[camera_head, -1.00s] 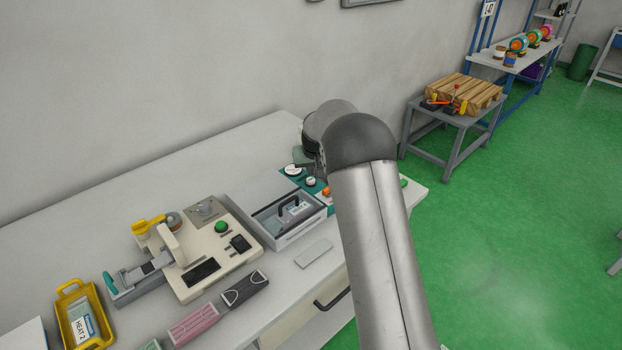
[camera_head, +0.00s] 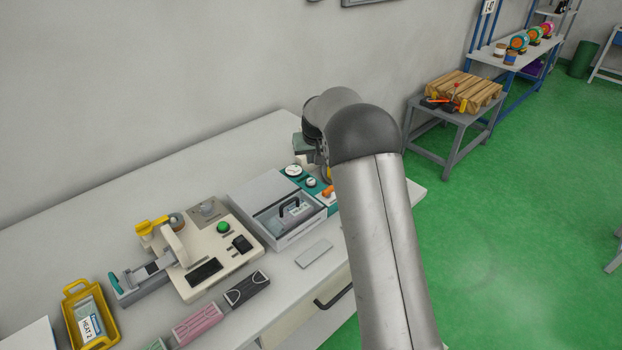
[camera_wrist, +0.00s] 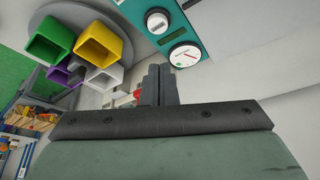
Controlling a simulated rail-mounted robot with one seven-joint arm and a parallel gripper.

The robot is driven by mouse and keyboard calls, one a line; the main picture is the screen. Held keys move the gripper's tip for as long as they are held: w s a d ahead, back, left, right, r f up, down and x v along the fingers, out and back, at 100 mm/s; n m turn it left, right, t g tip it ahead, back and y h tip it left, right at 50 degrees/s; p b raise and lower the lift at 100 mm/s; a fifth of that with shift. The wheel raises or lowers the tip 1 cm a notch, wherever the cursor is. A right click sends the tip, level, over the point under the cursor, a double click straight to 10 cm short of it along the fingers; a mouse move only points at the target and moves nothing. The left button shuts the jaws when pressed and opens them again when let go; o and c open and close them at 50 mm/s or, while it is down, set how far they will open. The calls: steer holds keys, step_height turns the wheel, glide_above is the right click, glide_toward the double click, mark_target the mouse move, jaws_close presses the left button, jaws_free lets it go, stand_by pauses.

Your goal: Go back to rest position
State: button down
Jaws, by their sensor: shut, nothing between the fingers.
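My gripper shows in the wrist view (camera_wrist: 160,84) with its two dark fingers together and nothing between them. In the head view my grey arm reaches over the right part of the white bench (camera_head: 130,185), and it hides most of the gripper. The fingers are in the air in the wrist view, apart from the things around them. A teal panel (camera_head: 295,170) with white dials stands by the arm at the bench's far right; it also shows at the top of the wrist view (camera_wrist: 200,28).
On the bench are a cream machine (camera_head: 235,256) with a green button, a grey box (camera_head: 307,236) with a black handle, a yellow tray (camera_head: 68,300) and a small grey plate (camera_head: 314,254). Coloured square tubes (camera_wrist: 98,45) show in the wrist view. A table with wooden beams (camera_head: 465,92) stands right.

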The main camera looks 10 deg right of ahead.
steer(key=s+r+g, duration=0.1)
steer(key=s+r, duration=0.6)
steer(key=s, duration=0.5)
steer(key=s+f+g, duration=0.1)
steer(key=s+g, duration=0.1)
steer(key=s, duration=3.4)
steer(key=shift+g, duration=0.4)
